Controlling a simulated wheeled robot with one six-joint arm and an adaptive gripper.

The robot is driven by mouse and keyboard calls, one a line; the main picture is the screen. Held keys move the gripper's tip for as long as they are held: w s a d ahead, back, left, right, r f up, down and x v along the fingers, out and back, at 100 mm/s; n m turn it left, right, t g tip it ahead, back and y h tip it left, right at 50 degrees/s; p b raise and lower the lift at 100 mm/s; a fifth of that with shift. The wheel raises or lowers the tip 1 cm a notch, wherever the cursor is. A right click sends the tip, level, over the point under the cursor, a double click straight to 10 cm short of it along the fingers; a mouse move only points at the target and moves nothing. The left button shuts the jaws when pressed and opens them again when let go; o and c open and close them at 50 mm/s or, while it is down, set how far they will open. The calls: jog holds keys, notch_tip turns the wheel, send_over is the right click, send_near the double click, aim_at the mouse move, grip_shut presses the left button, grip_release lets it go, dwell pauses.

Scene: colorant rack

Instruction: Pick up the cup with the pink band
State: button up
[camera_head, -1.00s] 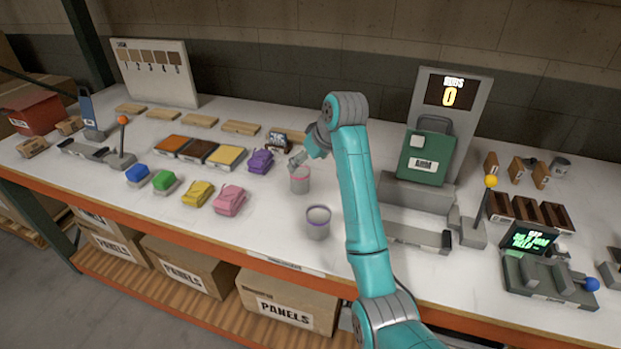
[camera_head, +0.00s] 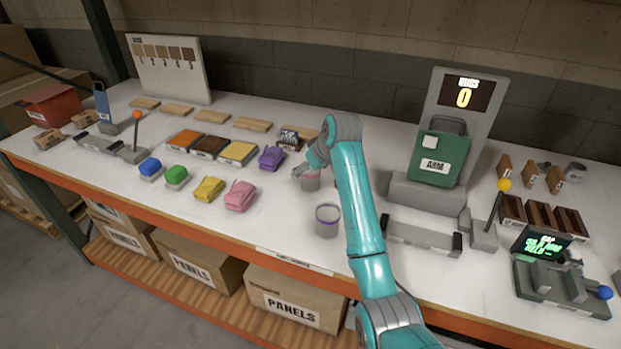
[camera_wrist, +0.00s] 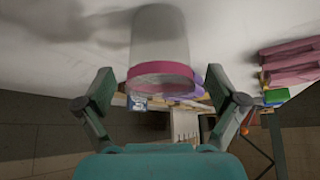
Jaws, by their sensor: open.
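The cup with the pink band (camera_head: 311,181) stands on the white table, partly hidden behind my arm in the head view. In the wrist view the clear cup (camera_wrist: 160,45) fills the upper middle, with its pink band (camera_wrist: 161,74) nearest my gripper. My gripper (camera_wrist: 162,88) is open, with one finger on each side of the band and a visible gap to each. In the head view my gripper (camera_head: 301,170) is at the cup and small, so contact cannot be told. A second cup with a purple band (camera_head: 327,221) stands nearer the table's front edge.
A pink packet (camera_head: 240,196), a yellow packet (camera_head: 208,189) and a purple packet (camera_head: 271,158) lie to the left of the cups. A grey scale with a green case (camera_head: 438,160) stands to the right. Table between cups and front edge is clear.

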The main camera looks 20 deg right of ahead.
jog(key=c, duration=1.1)
jog(key=shift+o, duration=0.2)
